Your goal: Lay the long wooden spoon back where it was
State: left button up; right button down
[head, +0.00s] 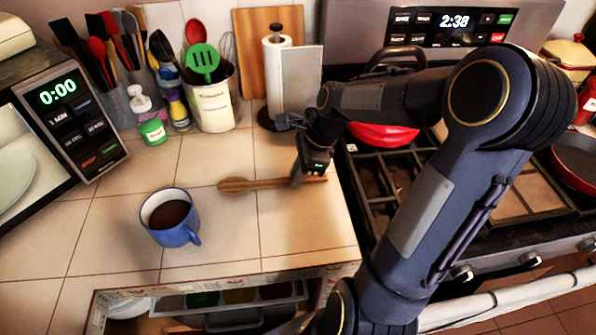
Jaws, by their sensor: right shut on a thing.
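The long wooden spoon (265,184) lies along the tiled counter, its bowl end pointing left and its handle running right. My right gripper (297,181) is at the handle, shut on it near its right end, with the arm reaching in from the right. The spoon appears at counter level; I cannot tell whether it touches the tiles along its whole length. My left gripper is not in view.
A blue mug (172,217) with dark liquid stands left of the spoon. The stove (510,205) is right. An open drawer (215,300) is below the counter's front edge.

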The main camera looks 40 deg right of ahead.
jog(key=c, duration=1.3)
grip_release()
jog(key=shift+f+b, duration=0.25)
jog(key=shift+b, duration=0.25)
jog(key=v, duration=0.4)
jog(key=w+p+v, duration=0.1)
jog(key=v, duration=0.2)
jog(key=shift+s+r, duration=0.1)
jog(key=shift+r, duration=0.1)
jog(key=shift+s+r, duration=0.1)
jog(key=shift+r, duration=0.2)
jog(key=s+a+n+t, duration=0.1)
jog(key=s+a+n, duration=0.3)
jog(key=n, duration=0.3)
jog(key=s+a+n+t, duration=0.1)
jog(key=s+a+n, duration=0.3)
jog(key=n, duration=0.3)
jog(key=s+a+n+t, duration=0.1)
jog(key=s+a+n, duration=0.3)
jog(key=s+n, duration=0.2)
jog(key=shift+s+a+f+n, duration=0.15)
jog(key=shift+a+f+n, duration=0.2)
jog(key=shift+n, duration=0.35)
jog(key=shift+s+a+f+n, duration=0.1)
jog(key=shift+s+a+n, duration=0.1)
jog(key=shift+n, duration=0.2)
